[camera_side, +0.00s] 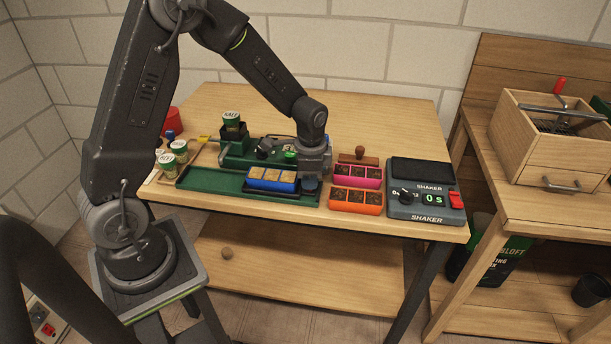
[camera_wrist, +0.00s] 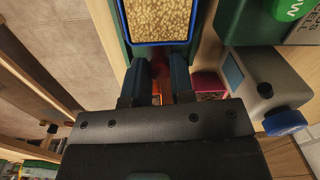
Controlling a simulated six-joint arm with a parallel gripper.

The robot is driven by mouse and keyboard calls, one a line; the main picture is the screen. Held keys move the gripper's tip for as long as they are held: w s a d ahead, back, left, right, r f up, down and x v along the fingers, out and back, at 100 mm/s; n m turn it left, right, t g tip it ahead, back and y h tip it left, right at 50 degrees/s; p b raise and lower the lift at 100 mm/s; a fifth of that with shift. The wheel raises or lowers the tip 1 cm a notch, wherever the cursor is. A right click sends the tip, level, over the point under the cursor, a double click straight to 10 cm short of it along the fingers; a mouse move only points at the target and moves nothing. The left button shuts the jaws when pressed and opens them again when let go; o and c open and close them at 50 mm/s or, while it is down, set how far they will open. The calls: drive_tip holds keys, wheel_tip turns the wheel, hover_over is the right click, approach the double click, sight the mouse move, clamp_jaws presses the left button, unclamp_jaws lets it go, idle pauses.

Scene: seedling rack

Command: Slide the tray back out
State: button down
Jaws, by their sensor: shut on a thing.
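A blue tray (camera_side: 272,186) with cells full of pale seed-like grain lies on the green base of the seeding machine, at its front. In the wrist view the end of the tray (camera_wrist: 125,32) shows at the top, filled to near the rim. My gripper (camera_side: 312,186) is at the right end of the tray, low over the table. In the wrist view my gripper (camera_wrist: 160,66) has its two fingers close together, right beside the tray's end. It is shut on the tray's end; the exact grip is partly hidden.
The green machine (camera_side: 190,182) stands around the tray's left and back. Pink (camera_side: 373,184) and orange (camera_side: 340,206) trays of dark soil are close on the right, then the grey shaker (camera_side: 421,211). Labelled cans (camera_side: 168,164) stand at the left.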

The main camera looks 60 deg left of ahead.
drive_tip(key=shift+w+d, duration=0.2)
drive_tip(key=c, duration=1.3)
unclamp_jaws()
drive_tip(key=shift+c, duration=0.2)
drive_tip(key=o, duration=0.4)
drive_tip(key=r, duration=1.4)
drive_tip(key=shift+s+d, duration=0.2)
drive_tip(key=shift+s, duration=0.05)
